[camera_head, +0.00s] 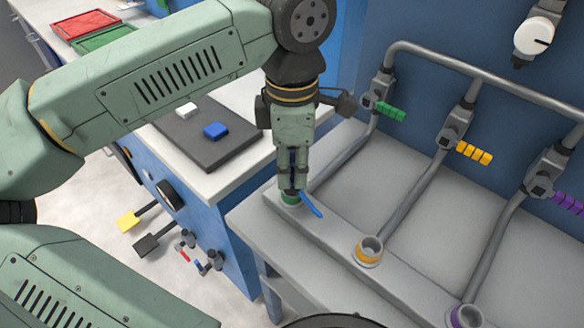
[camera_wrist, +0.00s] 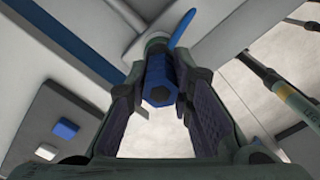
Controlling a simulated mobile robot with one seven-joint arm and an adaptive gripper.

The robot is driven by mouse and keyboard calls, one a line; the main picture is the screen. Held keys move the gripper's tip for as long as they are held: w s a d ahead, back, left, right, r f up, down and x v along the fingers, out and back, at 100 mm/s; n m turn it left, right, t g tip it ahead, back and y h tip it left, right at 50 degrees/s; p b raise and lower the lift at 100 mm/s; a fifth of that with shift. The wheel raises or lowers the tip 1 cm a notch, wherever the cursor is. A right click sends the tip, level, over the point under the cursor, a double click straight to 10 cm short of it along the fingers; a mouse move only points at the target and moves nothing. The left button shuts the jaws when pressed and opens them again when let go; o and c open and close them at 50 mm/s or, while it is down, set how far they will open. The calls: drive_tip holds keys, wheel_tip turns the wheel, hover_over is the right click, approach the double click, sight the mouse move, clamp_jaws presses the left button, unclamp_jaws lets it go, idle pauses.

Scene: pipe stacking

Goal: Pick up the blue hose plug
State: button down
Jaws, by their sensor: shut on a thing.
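The blue hose plug (camera_wrist: 157,82) is a hexagonal piece with a thin blue strap, seen between the two fingers in the wrist view. In the head view only its blue strap (camera_head: 311,205) shows, sticking out to the lower right. My gripper (camera_head: 293,186) points down, shut on the plug, just above the green-ringed pipe port (camera_head: 290,200). The fingers hide most of the plug in the head view. I cannot tell whether its lower end is still inside the port.
An orange-ringed port (camera_head: 368,250) and a purple-ringed port (camera_head: 466,317) stand along the same grey ledge. Grey pipes with green (camera_head: 390,111), yellow (camera_head: 474,153) and purple valve handles rise behind. A dark mat (camera_head: 208,145) with a blue block and a white block lies at left.

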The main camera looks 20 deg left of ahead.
drive_tip(key=shift+r, duration=0.4)
wheel_tip(320, 180, up, 2)
drive_tip(key=shift+r+b, duration=0.2)
drive_tip(key=shift+b, duration=0.25)
drive_tip(key=s+d+r+b, duration=0.1)
drive_tip(key=s+d+b, duration=0.2)
drive_tip(key=s, duration=1.2)
drive_tip(key=d, duration=0.2)
drive_tip(key=shift+d+r, duration=0.2)
drive_tip(key=shift+d, duration=0.1)
drive_tip(key=shift+r, duration=0.1)
wheel_tip(320, 180, up, 8)
drive_tip(key=p, duration=0.7)
